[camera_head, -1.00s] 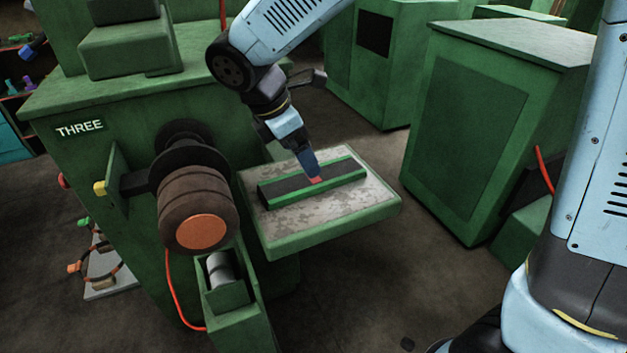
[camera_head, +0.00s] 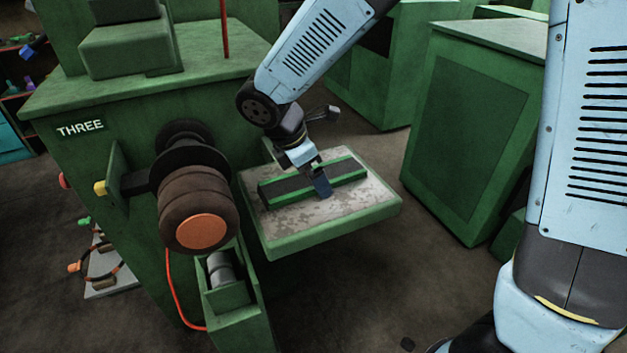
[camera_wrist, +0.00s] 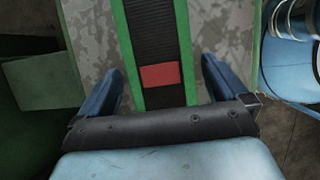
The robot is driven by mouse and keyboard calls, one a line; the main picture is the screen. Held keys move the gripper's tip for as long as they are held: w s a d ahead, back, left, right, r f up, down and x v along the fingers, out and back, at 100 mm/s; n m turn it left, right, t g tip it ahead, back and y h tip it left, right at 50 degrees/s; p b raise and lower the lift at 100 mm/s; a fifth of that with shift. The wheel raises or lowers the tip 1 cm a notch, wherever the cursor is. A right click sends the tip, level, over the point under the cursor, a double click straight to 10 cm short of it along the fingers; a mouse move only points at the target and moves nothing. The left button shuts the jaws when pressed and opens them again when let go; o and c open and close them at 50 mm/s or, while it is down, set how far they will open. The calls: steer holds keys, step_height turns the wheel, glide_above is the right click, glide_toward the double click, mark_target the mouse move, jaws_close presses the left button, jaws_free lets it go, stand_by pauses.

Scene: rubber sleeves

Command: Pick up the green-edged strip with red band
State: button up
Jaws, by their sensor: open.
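The green-edged strip (camera_head: 283,188) is dark with green long edges and lies flat on the worn grey top of a green table (camera_head: 325,237). In the wrist view the strip (camera_wrist: 155,45) runs away from me, with its red band (camera_wrist: 160,76) just ahead of my gripper. My gripper (camera_wrist: 163,88) is open, one blue finger on each side of the strip, both apart from it. In the head view my gripper (camera_head: 318,187) is low at the strip's middle and hides the red band. Height above the table top is hard to tell.
A green machine marked THREE (camera_head: 80,128) stands left of the table, with a brown roller (camera_head: 197,205) jutting out close by. A green cabinet (camera_head: 465,140) stands to the right. The table top beside the strip is bare.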

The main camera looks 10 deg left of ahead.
steer(key=shift+c, duration=0.5)
steer(key=c, duration=1)
